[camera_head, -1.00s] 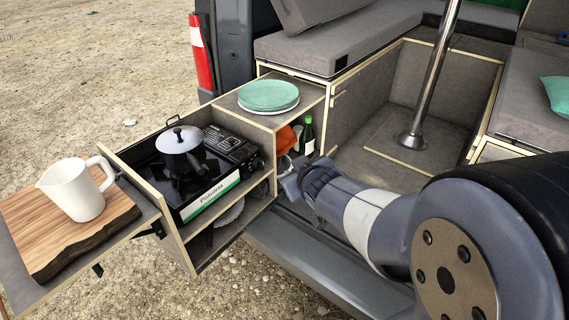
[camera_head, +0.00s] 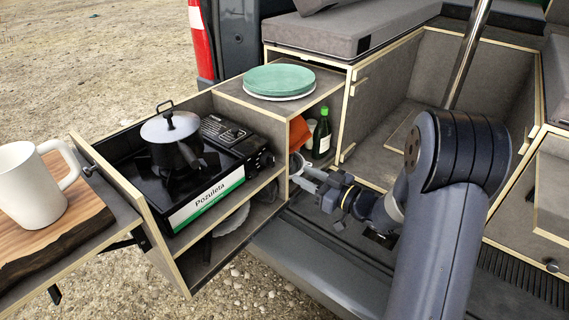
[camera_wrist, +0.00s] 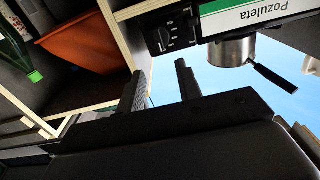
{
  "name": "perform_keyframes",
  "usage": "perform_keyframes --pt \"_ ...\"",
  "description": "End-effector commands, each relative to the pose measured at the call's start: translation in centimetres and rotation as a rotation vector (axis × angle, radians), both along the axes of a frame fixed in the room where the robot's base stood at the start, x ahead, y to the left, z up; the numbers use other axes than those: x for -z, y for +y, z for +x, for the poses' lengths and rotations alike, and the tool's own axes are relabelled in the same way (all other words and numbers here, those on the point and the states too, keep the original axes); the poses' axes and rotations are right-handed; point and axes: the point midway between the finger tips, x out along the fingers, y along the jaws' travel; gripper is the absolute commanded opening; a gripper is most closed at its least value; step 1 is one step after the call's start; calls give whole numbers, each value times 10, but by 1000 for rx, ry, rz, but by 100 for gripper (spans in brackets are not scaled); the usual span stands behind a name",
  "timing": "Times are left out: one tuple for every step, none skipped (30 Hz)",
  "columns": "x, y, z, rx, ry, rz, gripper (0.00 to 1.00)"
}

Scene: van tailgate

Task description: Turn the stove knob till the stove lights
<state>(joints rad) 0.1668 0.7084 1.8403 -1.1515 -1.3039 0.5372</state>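The black camping stove (camera_head: 208,151) with a "Pozuleta" label sits in the pulled-out kitchen drawer. Its knob (camera_head: 265,160) is at the right end of the stove's front. In the wrist view, which is upside down, the knob (camera_wrist: 164,38) shows beyond the fingertips. My gripper (camera_head: 298,173) is to the right of the knob and apart from it. In the wrist view my gripper (camera_wrist: 161,69) has its two fingers spread with nothing between them. A lidded pot (camera_head: 171,138) stands on the burner. No flame is visible.
The drawer's wooden front edge (camera_head: 225,210) runs below the stove. Plates (camera_head: 279,80) rest on top.

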Motion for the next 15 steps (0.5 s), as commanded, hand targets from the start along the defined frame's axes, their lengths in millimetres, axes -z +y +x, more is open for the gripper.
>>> perform_keyframes --pt "-1 7 5 -3 -1 0 34" --pt "-1 12 8 -5 -1 0 34" --pt "0 18 12 -3 0 0 34" --pt "0 23 16 -4 -1 -1 34" --pt "-1 27 20 -4 -2 -1 34" --pt "-1 34 24 -3 -2 -1 34" --pt "-1 39 28 -3 -2 0 34" --pt "0 43 32 -3 -2 -1 34" --pt "0 49 36 -2 -1 -2 34" --pt "0 52 40 -1 -2 -1 34" --pt "0 56 42 -2 -2 -1 34" --pt "-1 61 46 -1 -1 -2 34" --pt "-1 63 49 0 -1 -2 34" --pt "0 66 51 0 0 -1 34" --pt "0 69 53 0 -1 -1 34"
